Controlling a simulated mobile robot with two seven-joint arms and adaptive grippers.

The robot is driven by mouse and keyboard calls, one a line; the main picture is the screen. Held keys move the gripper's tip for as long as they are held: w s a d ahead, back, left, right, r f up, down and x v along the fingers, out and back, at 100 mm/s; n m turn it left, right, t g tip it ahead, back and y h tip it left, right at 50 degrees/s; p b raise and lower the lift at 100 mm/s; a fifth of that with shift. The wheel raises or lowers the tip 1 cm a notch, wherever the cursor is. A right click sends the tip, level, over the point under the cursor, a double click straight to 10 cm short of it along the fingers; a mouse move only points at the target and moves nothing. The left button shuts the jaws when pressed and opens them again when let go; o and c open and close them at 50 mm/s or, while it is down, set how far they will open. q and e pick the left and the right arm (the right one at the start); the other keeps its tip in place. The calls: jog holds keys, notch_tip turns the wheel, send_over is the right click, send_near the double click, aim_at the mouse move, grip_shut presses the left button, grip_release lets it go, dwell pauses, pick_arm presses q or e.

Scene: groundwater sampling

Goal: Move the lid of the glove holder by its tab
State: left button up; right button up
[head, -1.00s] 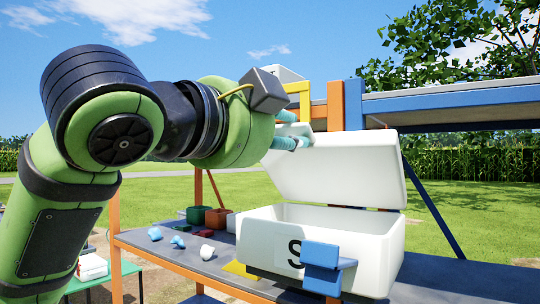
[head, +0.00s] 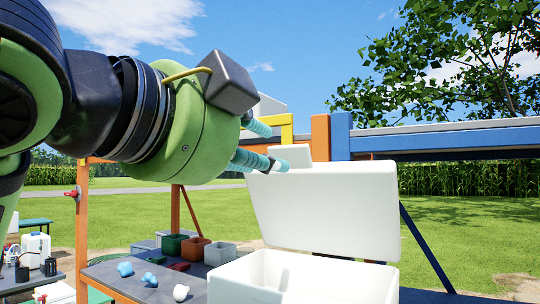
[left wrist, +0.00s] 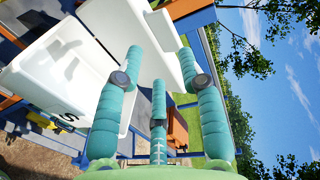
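The glove holder is a white box (head: 232,293) with a black S label, which shows in the left wrist view (left wrist: 50,105). Its white lid (head: 330,212) stands raised at the back of the box, so the box is open. A small white tab (head: 293,154) sticks up at the lid's upper left edge. My left gripper (head: 272,150) has teal fingers around or beside this tab; one dark fingertip pad overlaps it. In the left wrist view the fingers (left wrist: 158,70) are spread apart, with the tab (left wrist: 164,45) between them. Contact cannot be told. My right gripper is not in view.
The box stands on a grey shelf table (head: 120,275) with orange and blue posts. Green, red and grey bins (head: 195,249) and crumpled blue and white gloves (head: 150,279) lie to its left. A blue rail (head: 440,137) runs behind. Open lawn lies beyond.

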pick_arm(q)
jog(key=v, duration=0.8)
jog(key=shift+s, duration=0.3)
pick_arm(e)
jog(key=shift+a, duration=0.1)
